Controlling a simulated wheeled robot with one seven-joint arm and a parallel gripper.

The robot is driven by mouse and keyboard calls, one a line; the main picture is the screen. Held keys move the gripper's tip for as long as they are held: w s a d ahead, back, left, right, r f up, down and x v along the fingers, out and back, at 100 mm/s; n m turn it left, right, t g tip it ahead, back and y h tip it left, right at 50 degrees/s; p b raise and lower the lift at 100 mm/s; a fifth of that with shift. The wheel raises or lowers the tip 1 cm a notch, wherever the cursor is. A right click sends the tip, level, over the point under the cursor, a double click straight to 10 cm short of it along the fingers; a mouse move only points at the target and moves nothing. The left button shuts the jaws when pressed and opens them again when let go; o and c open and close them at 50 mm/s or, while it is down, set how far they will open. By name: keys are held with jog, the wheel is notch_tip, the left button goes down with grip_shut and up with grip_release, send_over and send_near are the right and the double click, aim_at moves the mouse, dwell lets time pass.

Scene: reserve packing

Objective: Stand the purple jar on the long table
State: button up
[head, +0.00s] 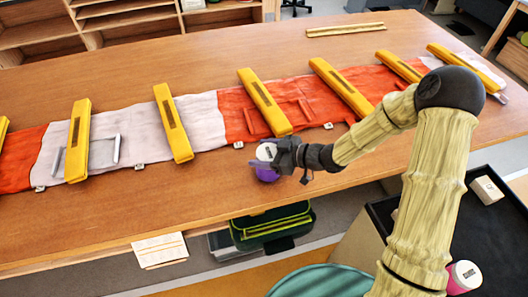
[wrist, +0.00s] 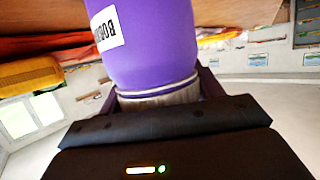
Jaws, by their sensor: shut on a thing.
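The purple jar (head: 266,175) is in my gripper (head: 270,163) over the front part of the long table (head: 150,220), just in front of the red and white cloth. A white label shows on the jar. In the wrist view the purple jar (wrist: 150,50) fills the upper middle, with a pale grey band at its end between the dark fingers of my gripper (wrist: 160,95). My gripper is shut on the jar. I cannot tell whether the jar touches the table top.
The red and white cloth (head: 200,118) with several yellow bars lies along the table. Bare wood lies in front of it, to the left of the jar. A dark tray (head: 488,225) with a pale box (head: 486,190) and a pink jar (head: 463,276) is at the lower right.

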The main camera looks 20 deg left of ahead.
jog(key=shift+f, duration=0.2)
jog(key=o, duration=1)
jog(key=shift+r, duration=0.1)
jog(key=shift+r, duration=0.2)
jog(key=b+v, duration=0.1)
jog(key=v, duration=1.1)
